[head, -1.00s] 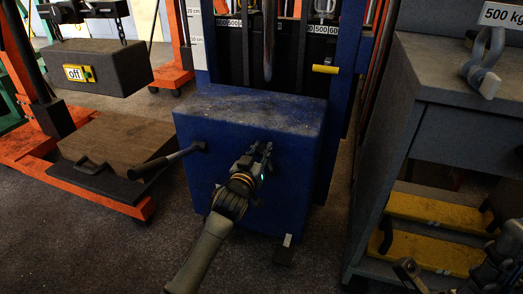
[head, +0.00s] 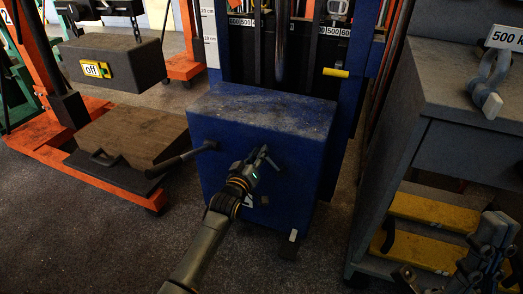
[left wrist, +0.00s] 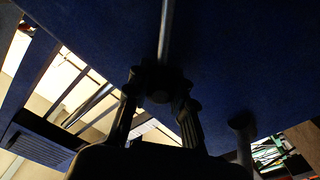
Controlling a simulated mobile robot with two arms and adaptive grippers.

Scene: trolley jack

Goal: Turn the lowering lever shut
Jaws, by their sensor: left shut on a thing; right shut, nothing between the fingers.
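The blue jack housing (head: 262,115) stands in the middle of the head view. On its front face is the small lowering lever (head: 263,155), mostly hidden by my left gripper (head: 252,168), which is shut on it. In the left wrist view the lever shows as a pale metal rod (left wrist: 166,35) running up from between my left gripper's fingertips (left wrist: 160,85). The lever's exact angle is hard to tell. My right gripper (head: 484,258) is shut and empty at the lower right, in front of the grey cabinet.
A dark pump handle (head: 182,160) sticks out left of the lever. A small pedal (head: 290,245) is low at the housing's front. A grey cabinet (head: 440,90) with yellow steps (head: 432,215) stands right. An orange lift (head: 80,160) stands left. Bare floor lies in front.

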